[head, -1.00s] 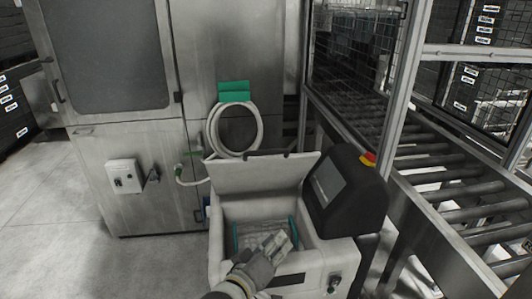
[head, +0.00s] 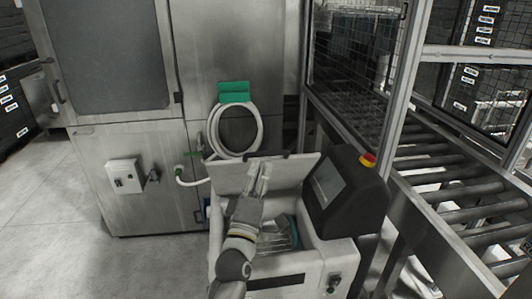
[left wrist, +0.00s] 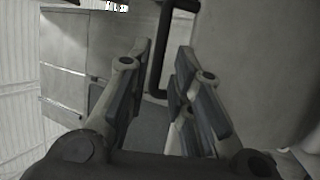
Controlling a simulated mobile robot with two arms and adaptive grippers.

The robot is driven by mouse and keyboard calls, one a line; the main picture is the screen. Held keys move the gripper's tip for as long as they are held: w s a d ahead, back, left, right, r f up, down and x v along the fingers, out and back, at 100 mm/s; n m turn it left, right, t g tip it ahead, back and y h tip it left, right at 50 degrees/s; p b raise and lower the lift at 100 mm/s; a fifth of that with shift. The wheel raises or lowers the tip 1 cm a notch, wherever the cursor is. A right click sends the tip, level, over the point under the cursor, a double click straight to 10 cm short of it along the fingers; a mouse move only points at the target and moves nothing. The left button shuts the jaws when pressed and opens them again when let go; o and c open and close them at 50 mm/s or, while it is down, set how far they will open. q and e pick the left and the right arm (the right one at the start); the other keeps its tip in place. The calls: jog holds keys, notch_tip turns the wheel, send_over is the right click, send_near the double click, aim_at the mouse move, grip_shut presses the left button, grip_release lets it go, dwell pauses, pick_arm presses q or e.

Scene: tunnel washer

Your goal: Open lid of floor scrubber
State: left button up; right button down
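The floor scrubber (head: 318,258) stands in the lower middle of the head view. Its grey lid (head: 232,178) is raised and leans back, leaving the tank opening uncovered. A dark handle (head: 268,155) runs along the lid's top edge. My left gripper (head: 262,170) is in front of the lid's inner face, its fingertips near the handle; I cannot tell whether they touch the lid. In the left wrist view its fingers (left wrist: 163,85) are apart, with a black bar (left wrist: 160,50) ahead between them. My arm hides part of the opening. My right gripper is not in view.
The scrubber's dark screen console (head: 345,195) with a red knob (head: 368,160) is right of the lid. A steel cabinet (head: 130,180) with a coiled white hose (head: 213,130) stands behind. A roller conveyor (head: 435,180) is at the right. Clear floor (head: 50,240) lies left.

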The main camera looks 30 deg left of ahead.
aim_at(266, 154)
pick_arm(q)
jog(key=shift+x, duration=3.15)
grip_shut()
